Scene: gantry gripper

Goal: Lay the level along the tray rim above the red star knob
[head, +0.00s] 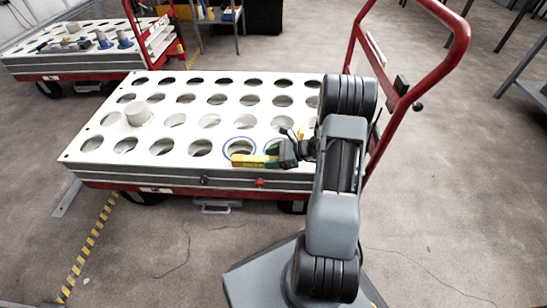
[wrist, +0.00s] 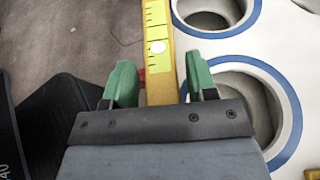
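The yellow level (head: 248,160) lies along the front rim of the white tray (head: 100,157), above the red star knob (head: 260,183) on the tray's side. In the wrist view the level (wrist: 158,35) runs away from me between my gripper's two green fingers. My gripper (wrist: 163,88) is open, with a finger on each side of the level and narrow gaps visible. A bit of the red knob (wrist: 142,77) shows beside the level. In the head view my gripper (head: 281,153) is at the level's right end.
The tray has rows of round holes; blue rings (head: 232,141) mark holes close to the level. A white cylinder (head: 138,113) stands at the tray's left. A red handle frame (head: 455,50) rises at the right. Another trolley (head: 80,65) stands behind left. The floor in front is clear.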

